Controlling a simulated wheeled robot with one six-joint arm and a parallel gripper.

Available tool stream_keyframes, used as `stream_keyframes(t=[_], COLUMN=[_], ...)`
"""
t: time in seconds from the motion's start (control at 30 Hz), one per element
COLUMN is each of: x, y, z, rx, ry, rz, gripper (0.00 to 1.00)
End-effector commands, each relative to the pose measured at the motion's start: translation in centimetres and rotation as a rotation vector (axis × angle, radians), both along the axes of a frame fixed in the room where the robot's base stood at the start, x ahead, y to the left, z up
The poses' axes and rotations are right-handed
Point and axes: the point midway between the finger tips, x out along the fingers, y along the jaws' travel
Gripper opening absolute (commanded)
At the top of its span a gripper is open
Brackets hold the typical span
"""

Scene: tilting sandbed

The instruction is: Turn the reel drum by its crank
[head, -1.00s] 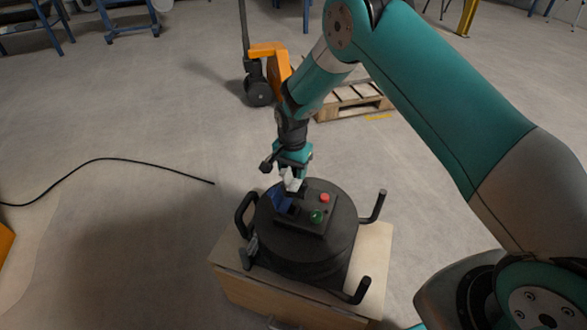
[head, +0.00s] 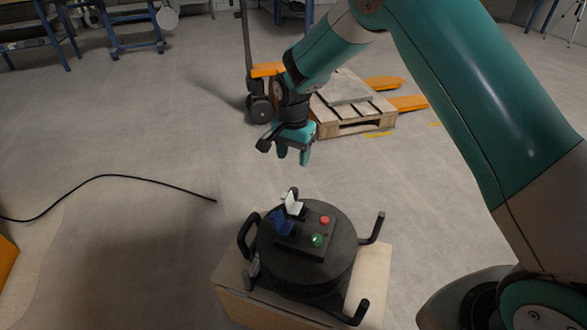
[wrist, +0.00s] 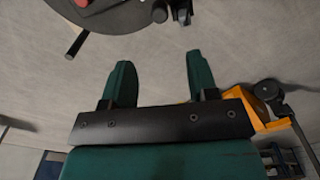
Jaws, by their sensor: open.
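The reel drum (head: 335,262) is a black round drum, seen from above in the head view. Its top panel carries a red button (head: 325,220), a green button (head: 316,240), a blue flap (head: 283,222) and a raised white flap (head: 293,204). Black bars and a looped handle (head: 246,236) stick out around it; I cannot tell which one is the crank. My gripper (head: 293,158) is open and empty, above the drum's far side and apart from it. In the wrist view my fingers (wrist: 160,68) are spread, with the drum's edge (wrist: 115,20) at top left.
The drum stands on a light wooden box (head: 375,285). A black cable (head: 110,177) lies on the floor at left. A wooden pallet (head: 355,122) and an orange pallet truck (head: 267,70) stand behind my gripper. The floor left of the drum is mostly clear.

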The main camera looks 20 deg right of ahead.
Motion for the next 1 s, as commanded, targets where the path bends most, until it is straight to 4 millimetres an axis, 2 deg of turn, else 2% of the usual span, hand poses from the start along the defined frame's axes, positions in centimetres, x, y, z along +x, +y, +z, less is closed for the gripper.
stream_keyframes(t=[0.03,0.2,0.57,0.63,0.73,0.8,0.9,1.0], x=[0.0,0.0,0.0,0.0,0.6,1.2,1.7,1.7], y=[0.0,0.0,0.0,-0.1,-2.0,-4.3,-7.5,-9.9], z=[1.2,3.0,3.5,3.4,2.4,1.2,-0.3,-1.2], rx=[0.001,0.0,-0.001,0.003,0.047,0.114,0.22,0.301], ry=[-0.002,0.0,0.001,0.003,0.024,0.053,0.101,0.141], rz=[0.0,0.0,0.0,-0.007,-0.098,-0.222,-0.407,-0.546], gripper=[0.54,0.54,0.54,0.4,0.17,0.01,0.0,0.0])
